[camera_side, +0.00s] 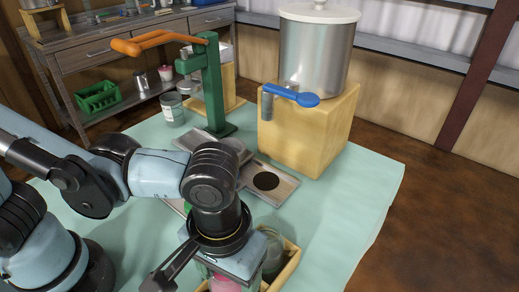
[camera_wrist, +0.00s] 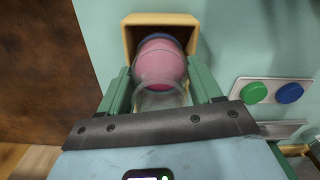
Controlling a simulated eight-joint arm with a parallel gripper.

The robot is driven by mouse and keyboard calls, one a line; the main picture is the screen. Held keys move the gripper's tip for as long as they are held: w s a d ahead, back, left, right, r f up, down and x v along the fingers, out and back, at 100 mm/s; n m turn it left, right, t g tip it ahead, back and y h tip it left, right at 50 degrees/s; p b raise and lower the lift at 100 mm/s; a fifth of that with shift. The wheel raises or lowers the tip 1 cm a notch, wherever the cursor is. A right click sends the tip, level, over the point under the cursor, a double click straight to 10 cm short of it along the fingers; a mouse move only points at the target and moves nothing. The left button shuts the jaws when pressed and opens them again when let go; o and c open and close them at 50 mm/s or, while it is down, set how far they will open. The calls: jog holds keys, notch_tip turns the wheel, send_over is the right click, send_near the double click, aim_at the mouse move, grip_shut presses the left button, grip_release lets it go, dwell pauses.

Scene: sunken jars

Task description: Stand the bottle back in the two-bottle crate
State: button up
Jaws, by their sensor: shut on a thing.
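A clear glass bottle with pink contents (camera_wrist: 160,66) sits between the two green fingers of my gripper (camera_wrist: 162,90), which are shut on it. In the side view only a little of the pink (camera_side: 226,285) shows below my gripper (camera_side: 232,272). The wooden crate (camera_wrist: 127,42) lies beyond the bottle in the wrist view. It also shows at the bottom of the side view (camera_side: 291,271), with another glass jar (camera_side: 273,248) at its right part. The bottle lines up with the crate opening, but I cannot tell how deep its base is or whether it touches the crate.
A metal plate with a green disc (camera_wrist: 253,92) and a blue disc (camera_wrist: 290,93) lies right of the crate in the wrist view. A metal tray (camera_side: 284,187), green lever press (camera_side: 212,85) and steel pot on a wooden block (camera_side: 312,125) stand behind. The cloth at right is clear.

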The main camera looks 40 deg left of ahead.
jog(key=shift+f, duration=0.45)
jog(key=o, duration=1.5)
notch_tip(320, 180, up, 18)
jog(key=shift+r, duration=0.1)
dwell(0.4)
jog(key=w+a+f+t, duration=0.2)
jog(key=w+a+f, duration=0.1)
jog(key=a, duration=0.5)
jog(key=w+a+f+m+t, duration=0.1)
jog(key=w+a+f, duration=0.3)
jog(key=a, duration=0.4)
jog(key=w+a+f+m+t, duration=0.1)
jog(key=w+a+f+t, duration=0.3)
jog(key=a, duration=0.4)
jog(key=shift+w+a+f, duration=0.2)
jog(key=shift+a+f, duration=0.05)
jog(key=shift+f, duration=0.15)
